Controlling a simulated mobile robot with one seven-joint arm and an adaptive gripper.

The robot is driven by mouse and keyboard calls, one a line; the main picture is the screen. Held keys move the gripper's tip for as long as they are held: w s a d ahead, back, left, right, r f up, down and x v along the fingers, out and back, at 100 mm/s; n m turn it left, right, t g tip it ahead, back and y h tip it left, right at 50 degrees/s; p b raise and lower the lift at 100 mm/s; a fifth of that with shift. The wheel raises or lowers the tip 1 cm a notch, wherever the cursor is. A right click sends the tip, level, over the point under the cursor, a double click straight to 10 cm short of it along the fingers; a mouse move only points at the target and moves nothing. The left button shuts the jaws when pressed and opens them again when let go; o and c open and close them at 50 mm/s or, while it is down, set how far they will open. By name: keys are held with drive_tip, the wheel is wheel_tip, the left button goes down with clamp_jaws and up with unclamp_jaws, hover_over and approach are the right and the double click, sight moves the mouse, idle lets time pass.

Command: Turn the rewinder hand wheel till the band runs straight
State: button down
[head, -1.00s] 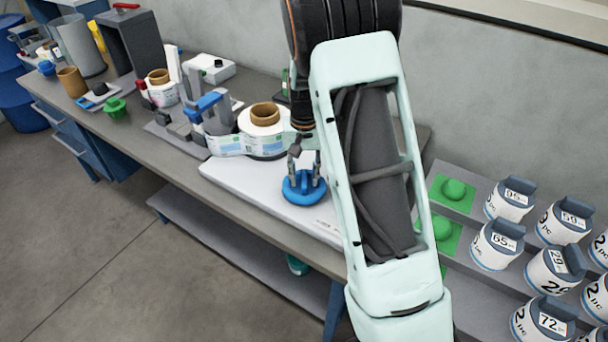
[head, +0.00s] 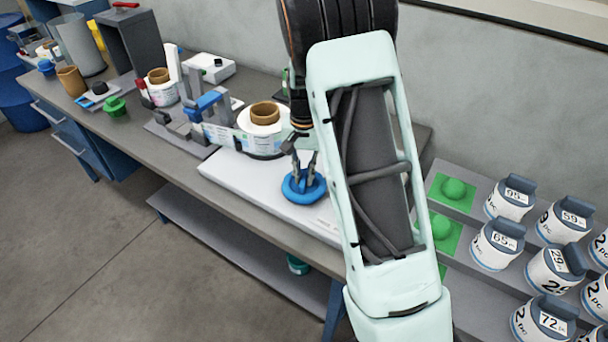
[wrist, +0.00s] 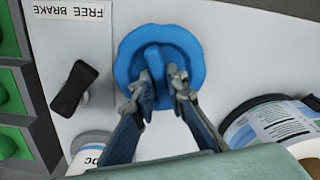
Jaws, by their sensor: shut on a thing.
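The blue hand wheel (head: 296,194) lies on the white rewinder base near its front edge. In the wrist view the wheel (wrist: 186,42) has a scalloped rim and a raised bar across its middle. My gripper (head: 305,174) comes down from above; in the wrist view its fingertips (wrist: 163,88) are shut on the bar, one on each side. The rewinder reel (head: 284,126), white with a brown core, stands behind the wheel. The printed band (head: 222,135) runs from the labeller (head: 207,105) to this reel. My arm hides the right side of the base.
In the wrist view a black lever (wrist: 73,88) sits beside a "FREE BRAKE" label (wrist: 70,12). A rack with green pads (head: 453,188) and numbered white canisters (head: 497,245) stands at the right. A grey wall closes the back. The floor in front is clear.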

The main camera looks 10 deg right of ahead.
sight(304, 177)
idle(0.3)
drive_tip(key=c, duration=1.9)
unclamp_jaws()
drive_tip(key=shift+c, duration=0.2)
wheel_tip(304, 177, up, 12)
